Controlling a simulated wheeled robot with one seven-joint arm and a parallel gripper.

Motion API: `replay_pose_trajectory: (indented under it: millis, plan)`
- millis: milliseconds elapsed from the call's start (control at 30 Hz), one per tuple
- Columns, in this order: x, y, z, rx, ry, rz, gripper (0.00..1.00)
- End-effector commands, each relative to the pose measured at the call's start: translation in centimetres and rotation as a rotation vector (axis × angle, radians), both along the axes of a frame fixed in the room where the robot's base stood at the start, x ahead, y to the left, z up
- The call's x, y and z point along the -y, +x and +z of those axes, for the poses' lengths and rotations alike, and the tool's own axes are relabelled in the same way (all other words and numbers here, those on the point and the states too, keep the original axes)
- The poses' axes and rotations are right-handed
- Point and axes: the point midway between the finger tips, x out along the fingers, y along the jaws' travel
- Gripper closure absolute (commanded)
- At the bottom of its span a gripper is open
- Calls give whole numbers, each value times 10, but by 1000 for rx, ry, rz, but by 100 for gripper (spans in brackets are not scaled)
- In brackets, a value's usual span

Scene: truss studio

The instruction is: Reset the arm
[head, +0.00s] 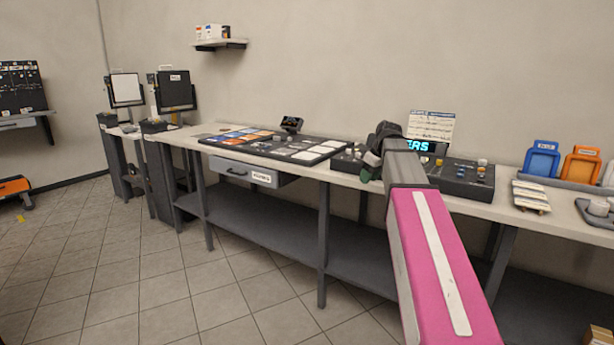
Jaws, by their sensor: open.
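My arm reaches forward from the lower right of the head view, with a pink link bearing a white stripe. My gripper (370,168) is at the far end of the arm, small and dark, over the front part of the long workbench (490,209). It is open, and I see nothing held in it. The arm's own links hide part of the wrist and some of the bench behind. The gripper is close to a dark control box (346,161); I cannot tell whether they touch.
A dark control panel with knobs (464,183) and a lit cyan display (418,146) stand beside the arm. A board with white and coloured tiles (275,145) lies to the left. Blue (541,160) and orange (581,165) holders stand right. Open tiled floor lies at front left.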

Motion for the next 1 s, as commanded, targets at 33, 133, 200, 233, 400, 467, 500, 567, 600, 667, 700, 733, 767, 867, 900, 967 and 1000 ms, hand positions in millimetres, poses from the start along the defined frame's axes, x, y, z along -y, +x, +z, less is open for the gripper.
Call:
replay_pose_trajectory:
  millis: [33, 133, 200, 233, 400, 467, 500, 567, 600, 667, 700, 733, 767, 867, 900, 967, 1000]
  plan:
    - [-2, -8, -21, -19, -4, -28, 57]
    - [-6, -20, -60, -52, -13, -99, 57]
    - [-10, -30, -88, -76, -21, -151, 57]
    - [-11, -34, -100, -87, -25, -172, 57]
    - [-16, -62, -163, -137, -50, -296, 57]
    - [-19, -73, -184, -154, -59, -338, 57]
    - [-20, -80, -197, -164, -67, -365, 57]
    - [-22, -92, -217, -178, -77, -405, 57]
    - [-23, -101, -230, -189, -85, -432, 57]
    - [-24, -114, -249, -202, -96, -473, 57]
    - [-25, -123, -261, -209, -104, -500, 57]
    - [-26, -130, -270, -216, -110, -519, 57]
    - [-27, -137, -278, -222, -116, -539, 57]
    - [-29, -161, -306, -239, -136, -601, 57]
    - [-30, -170, -316, -245, -144, -625, 57]
    - [-30, -183, -329, -252, -155, -659, 57]
    - [-31, -191, -337, -256, -163, -678, 57]
